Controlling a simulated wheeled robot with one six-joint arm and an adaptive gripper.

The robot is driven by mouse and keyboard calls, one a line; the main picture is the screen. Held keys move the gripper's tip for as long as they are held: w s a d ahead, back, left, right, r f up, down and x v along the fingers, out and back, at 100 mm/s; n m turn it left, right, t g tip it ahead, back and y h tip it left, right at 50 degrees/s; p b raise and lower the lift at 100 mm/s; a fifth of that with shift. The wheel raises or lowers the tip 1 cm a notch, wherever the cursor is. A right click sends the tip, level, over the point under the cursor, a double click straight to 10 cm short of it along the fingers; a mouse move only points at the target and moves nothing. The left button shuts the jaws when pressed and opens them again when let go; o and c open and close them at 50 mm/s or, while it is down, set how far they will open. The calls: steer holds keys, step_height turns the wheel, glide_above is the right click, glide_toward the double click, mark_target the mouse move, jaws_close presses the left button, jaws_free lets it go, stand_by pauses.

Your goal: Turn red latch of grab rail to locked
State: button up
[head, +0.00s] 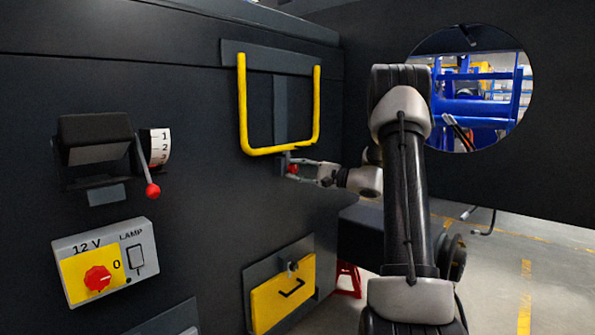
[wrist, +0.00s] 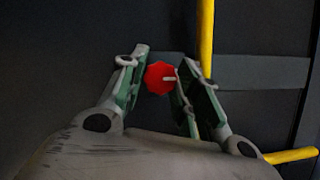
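The yellow grab rail (head: 243,105) is a U-shaped bar on the dark panel in the head view. It also shows at the right of the wrist view (wrist: 206,40). Its red latch (wrist: 159,78) is a lobed knob with a white mark pointing right. The latch shows small below the rail in the head view (head: 292,169). My gripper (wrist: 163,70) is at the latch, its fingers apart on either side of the knob. The right finger overlaps the knob's right edge in the wrist view. I cannot see firm contact.
A lever with a red ball (head: 152,190) and a numbered scale is on the panel at left. Below it is a 12 V lamp box (head: 105,262) with a red rotary knob. A yellow drawer-like plate (head: 283,293) is below the rail. A dark wall with a round opening stands at right.

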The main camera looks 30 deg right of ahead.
steer(key=o, duration=0.3)
steer(key=v, duration=1.2)
